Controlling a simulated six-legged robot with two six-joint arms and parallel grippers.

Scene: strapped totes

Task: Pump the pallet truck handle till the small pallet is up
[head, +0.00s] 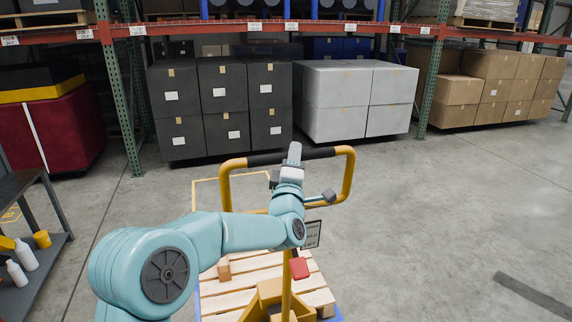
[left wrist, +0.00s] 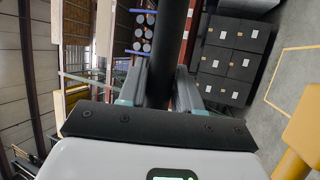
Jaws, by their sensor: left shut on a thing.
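The pallet truck handle (head: 348,182) is a yellow loop with a black grip along its top bar, standing in front of me. My left gripper (head: 294,152) is shut on the black grip near the middle of the bar. In the left wrist view the black bar (left wrist: 167,50) lies between the two fingers (left wrist: 160,88). My right gripper is not in view.
A dark shelf cart (head: 28,184) with bottles stands at the left. Racks with black boxes (head: 222,100), white boxes (head: 345,85) and brown cartons (head: 490,85) line the back. Open concrete floor (head: 440,205) lies to the right, with a dark strip (head: 535,296) on it.

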